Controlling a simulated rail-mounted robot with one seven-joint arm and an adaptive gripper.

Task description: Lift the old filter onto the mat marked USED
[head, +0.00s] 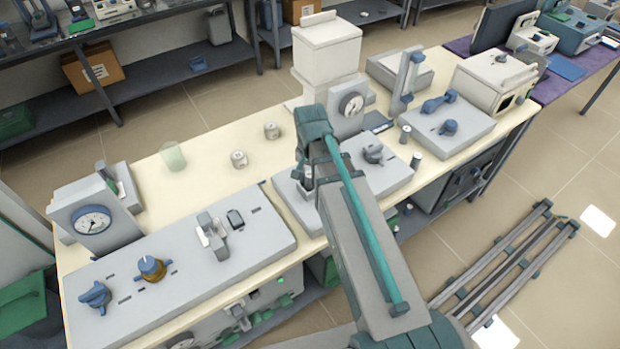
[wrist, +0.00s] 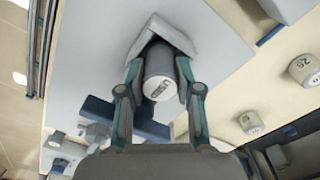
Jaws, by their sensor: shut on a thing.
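My gripper (wrist: 160,72) is shut on a white cylinder (wrist: 158,88) with dark lettering on its end, which I take as the old filter. The lettering is upside down and hard to read. A pale grey angular bracket (wrist: 163,30) wraps around the far side of the cylinder; I cannot tell whether they touch. In the head view my gripper (head: 307,184) is low over the grey panel in the middle of the bench, and my arm hides much of it. I cannot make out a mat marked USED in either view.
Two small white marked cylinders, a nearer one (head: 238,159) and a farther one (head: 270,130), stand on the cream bench (head: 205,145), left of my gripper. A translucent green cup (head: 173,156) stands farther left.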

